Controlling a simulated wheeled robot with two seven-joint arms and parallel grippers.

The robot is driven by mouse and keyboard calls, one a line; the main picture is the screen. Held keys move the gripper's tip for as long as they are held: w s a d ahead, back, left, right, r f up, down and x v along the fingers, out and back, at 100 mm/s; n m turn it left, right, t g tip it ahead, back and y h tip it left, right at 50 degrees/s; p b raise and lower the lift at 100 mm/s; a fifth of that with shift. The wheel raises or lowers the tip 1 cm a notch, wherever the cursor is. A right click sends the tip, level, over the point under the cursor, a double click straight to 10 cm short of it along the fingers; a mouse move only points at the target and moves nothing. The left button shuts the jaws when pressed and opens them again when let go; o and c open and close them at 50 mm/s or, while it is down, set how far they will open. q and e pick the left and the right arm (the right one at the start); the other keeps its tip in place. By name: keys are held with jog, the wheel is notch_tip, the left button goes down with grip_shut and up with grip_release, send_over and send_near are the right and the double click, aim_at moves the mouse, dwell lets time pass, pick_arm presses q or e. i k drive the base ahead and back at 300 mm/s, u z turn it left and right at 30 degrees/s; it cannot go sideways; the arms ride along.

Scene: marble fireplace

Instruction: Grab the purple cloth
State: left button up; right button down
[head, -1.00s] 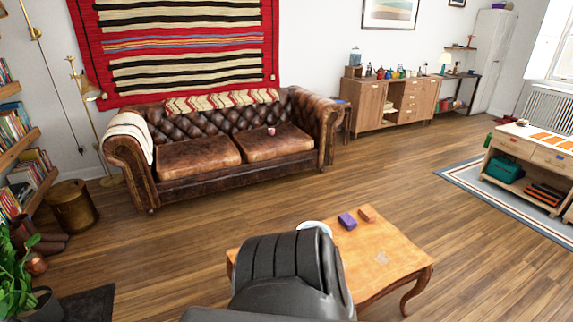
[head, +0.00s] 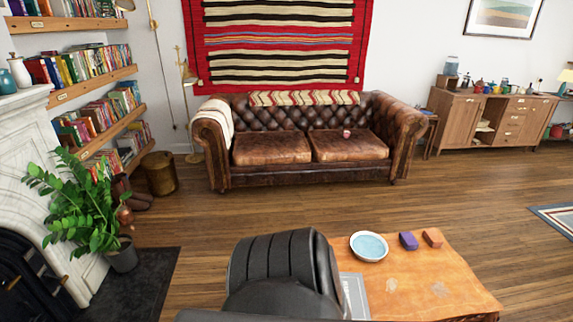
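A small folded purple cloth (head: 408,240) lies on the wooden coffee table (head: 440,281), between a blue-and-white bowl on its left and an orange block-like item on its right. It looks like a compact, box-shaped bundle. Neither of my grippers shows in the head view, so nothing can be told of what they hold.
A black leather chair (head: 285,265) stands in front, covering the table's left end. The bowl (head: 369,246), a grey book (head: 355,294) and the orange item (head: 432,237) share the table. A brown sofa (head: 300,150) is behind, with open wooden floor (head: 285,203) between. A plant (head: 85,205) is at left.

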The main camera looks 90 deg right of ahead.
aim_at(407, 239)
jog(key=k, duration=0.9)
jog(key=z, duration=3.85)
